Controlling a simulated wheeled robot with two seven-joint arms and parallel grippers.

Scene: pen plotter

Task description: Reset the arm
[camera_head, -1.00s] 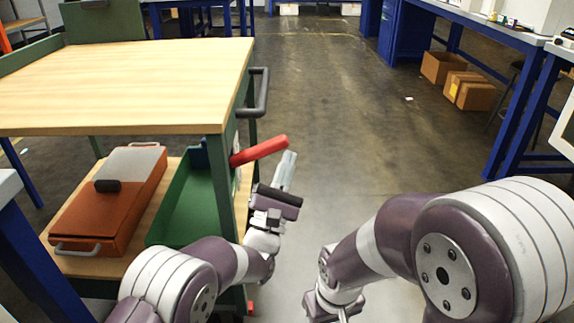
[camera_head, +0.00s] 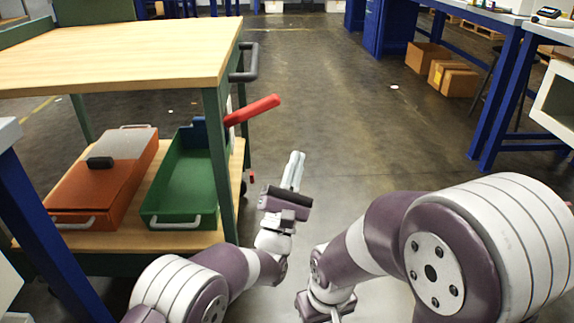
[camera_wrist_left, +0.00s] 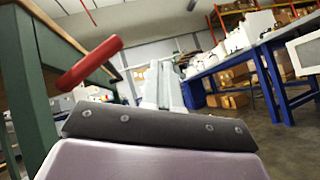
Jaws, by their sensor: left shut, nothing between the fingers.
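My left gripper (camera_head: 294,170) is in the middle of the head view, to the right of the cart and pointing away from me. Its fingers are together and hold nothing. In the left wrist view the shut fingers (camera_wrist_left: 166,85) point forward into the room. My right arm (camera_head: 400,245) comes in from the right, folded low over the floor. Its gripper end is at the bottom of the head view, and its fingers are not visible.
A wooden-topped green cart (camera_head: 110,55) stands at left, with a red handle (camera_head: 252,109) sticking out toward my left gripper. Its lower shelf holds an orange toolbox (camera_head: 85,190) and a green tray (camera_head: 180,217). Cardboard boxes (camera_head: 455,77) lie under the blue bench (camera_head: 505,90). The central floor is clear.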

